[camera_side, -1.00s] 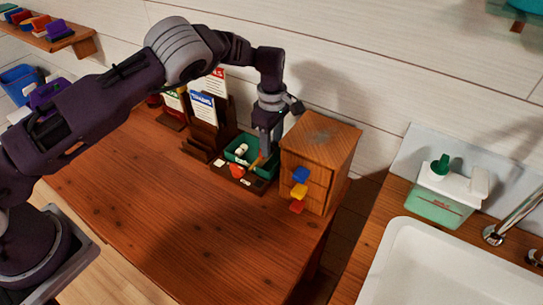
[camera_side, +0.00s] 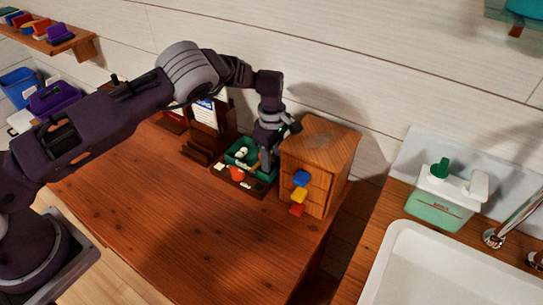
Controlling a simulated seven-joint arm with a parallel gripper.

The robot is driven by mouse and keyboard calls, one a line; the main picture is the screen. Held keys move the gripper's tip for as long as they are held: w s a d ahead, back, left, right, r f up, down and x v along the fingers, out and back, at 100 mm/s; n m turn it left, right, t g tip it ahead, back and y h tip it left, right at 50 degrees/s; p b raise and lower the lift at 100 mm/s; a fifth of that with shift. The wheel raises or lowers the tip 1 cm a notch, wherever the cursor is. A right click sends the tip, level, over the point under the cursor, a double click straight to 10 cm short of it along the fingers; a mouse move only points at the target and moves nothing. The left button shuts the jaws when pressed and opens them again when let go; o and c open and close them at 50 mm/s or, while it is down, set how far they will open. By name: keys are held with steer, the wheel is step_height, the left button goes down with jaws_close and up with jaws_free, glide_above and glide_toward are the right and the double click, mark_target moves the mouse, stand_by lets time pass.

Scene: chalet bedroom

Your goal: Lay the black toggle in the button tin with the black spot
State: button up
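My gripper (camera_side: 266,166) points down at the right end of a green open container (camera_side: 231,158), just left of the small wooden drawer cabinet. Its fingers are small and dark here, so I cannot tell whether they are open or shut, or hold anything. The container has small pale pieces (camera_side: 242,153) in it. In front of it is a dark wooden tray (camera_side: 222,172) with an orange-red piece (camera_side: 237,174) and small pale pieces. I cannot make out a black toggle or a tin with a black spot.
The drawer cabinet (camera_side: 320,148), with blue, yellow and red knobs, stands close to my gripper's right. A dark wooden rack (camera_side: 203,135) with cards stands left. The table front (camera_side: 190,220) is clear. A sink (camera_side: 440,265) and a green-and-white dispenser (camera_side: 445,195) are at right.

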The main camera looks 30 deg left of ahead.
steer(key=shift+s+a+f, duration=0.15)
steer(key=shift+s+f, duration=0.1)
steer(key=shift+f, duration=0.15)
step_height(320, 180, up, 23)
steer(key=s+a+m+h, duration=0.1)
steer(key=s+a+m, duration=0.1)
steer(key=s+a, duration=0.1)
steer(key=s+a+r+m+t+h, duration=0.15)
steer(key=s+r+m, duration=0.25)
steer(key=s+r, duration=0.55)
steer(key=s+a+m+t+y, duration=0.1)
steer(key=s+m, duration=0.3)
steer(key=s, duration=0.4)
steer(key=s+a+r+m+t, duration=0.1)
steer(key=s+m, duration=0.3)
steer(key=s, duration=0.4)
steer(key=s+a+m+t+y, duration=0.1)
steer(key=s+m, duration=0.3)
steer(key=s, duration=0.5)
steer(key=shift+a+r+t+y, duration=0.25)
steer(key=shift+r+t+y, duration=0.1)
steer(key=shift+t, duration=0.1)
